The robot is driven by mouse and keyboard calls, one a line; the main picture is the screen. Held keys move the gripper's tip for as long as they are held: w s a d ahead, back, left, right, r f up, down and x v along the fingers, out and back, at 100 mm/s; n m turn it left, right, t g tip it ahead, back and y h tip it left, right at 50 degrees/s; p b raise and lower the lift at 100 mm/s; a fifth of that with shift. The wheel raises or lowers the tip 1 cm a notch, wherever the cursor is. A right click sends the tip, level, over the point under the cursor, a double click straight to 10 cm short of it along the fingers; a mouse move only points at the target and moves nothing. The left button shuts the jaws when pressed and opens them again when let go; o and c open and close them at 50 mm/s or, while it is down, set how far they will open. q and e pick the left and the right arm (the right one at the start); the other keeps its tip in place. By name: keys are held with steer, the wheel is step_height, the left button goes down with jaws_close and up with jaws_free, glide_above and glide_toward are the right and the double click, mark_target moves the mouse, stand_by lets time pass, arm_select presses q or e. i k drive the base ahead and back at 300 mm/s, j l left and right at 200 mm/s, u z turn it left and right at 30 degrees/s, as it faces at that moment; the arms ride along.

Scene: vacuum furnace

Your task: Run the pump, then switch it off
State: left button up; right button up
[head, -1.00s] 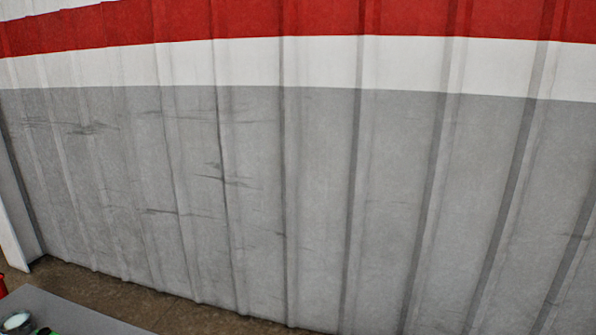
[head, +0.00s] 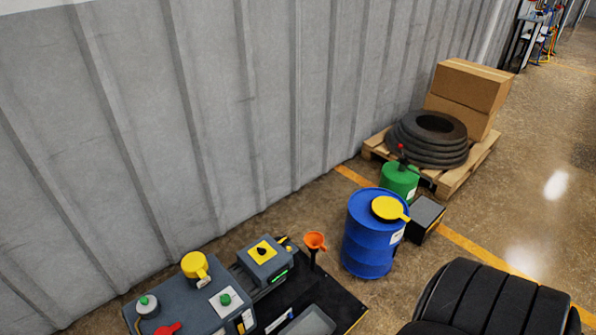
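A dark grey machine (head: 180,293) stands at the bottom left of the head view; it may be the pump. On it are a yellow cap (head: 195,265), a white plate with a green button (head: 226,299), a round green-topped fitting (head: 147,304) and a red handle (head: 166,329). Beside it is a grey box (head: 254,265) with a yellow plate and a black rotary knob (head: 262,251). A green light strip (head: 279,276) glows on that box. I cannot read the knob's position. Neither gripper is in view.
Further right are a blue drum (head: 370,237), a green can (head: 400,180) and a pallet (head: 463,179) with black coils and cartons. A black ribbed object (head: 485,299) fills the bottom right. Open floor lies at right.

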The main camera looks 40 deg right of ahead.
mark_target(262, 251)
steer(key=z, duration=1.1)
